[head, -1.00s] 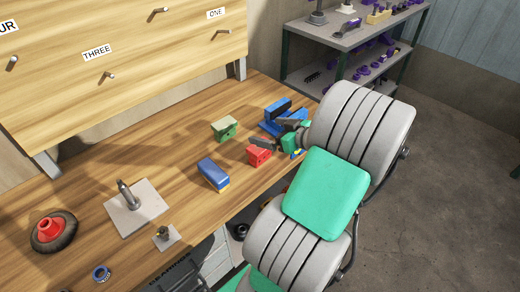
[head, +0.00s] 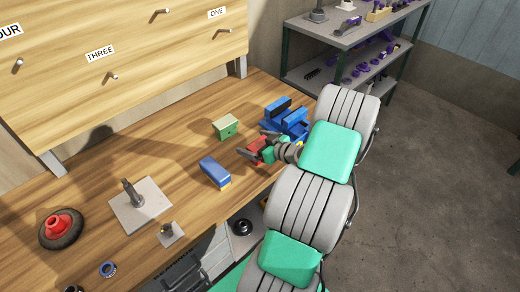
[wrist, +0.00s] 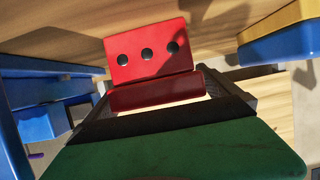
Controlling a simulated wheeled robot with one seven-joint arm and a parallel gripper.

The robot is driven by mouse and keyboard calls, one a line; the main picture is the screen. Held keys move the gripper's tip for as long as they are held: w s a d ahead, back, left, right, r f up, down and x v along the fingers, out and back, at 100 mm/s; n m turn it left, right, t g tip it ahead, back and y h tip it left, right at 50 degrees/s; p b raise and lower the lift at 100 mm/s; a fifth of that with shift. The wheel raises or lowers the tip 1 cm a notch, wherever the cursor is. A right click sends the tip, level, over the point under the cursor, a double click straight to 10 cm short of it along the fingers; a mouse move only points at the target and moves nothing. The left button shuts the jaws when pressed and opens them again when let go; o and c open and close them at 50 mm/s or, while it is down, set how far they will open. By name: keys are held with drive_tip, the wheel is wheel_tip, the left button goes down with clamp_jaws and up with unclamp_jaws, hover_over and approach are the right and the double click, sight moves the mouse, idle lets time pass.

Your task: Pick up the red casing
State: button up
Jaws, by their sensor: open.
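In the wrist view the red casing (wrist: 148,52) shows a face with a row of three dark holes and a lower red ledge. My gripper (head: 258,146) is open, with its dark fingers on either side of the casing and partly covering it in the head view. In the wrist view my gripper (wrist: 165,100) has the casing straight ahead, between the fingers. I cannot tell whether either finger touches it.
A green block (head: 226,127) stands behind the casing, and a blue block with a yellow base (head: 214,172) stands to its left. A blue fixture (head: 286,118) sits close behind my gripper. A metal plate with a post (head: 140,205) lies farther left. Bare bench lies between.

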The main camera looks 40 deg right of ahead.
drive_tip(key=shift+c, duration=0.6)
drive_tip(key=c, duration=1.8)
drive_tip(key=shift+c, duration=0.4)
drive_tip(key=shift+d+r, duration=0.1)
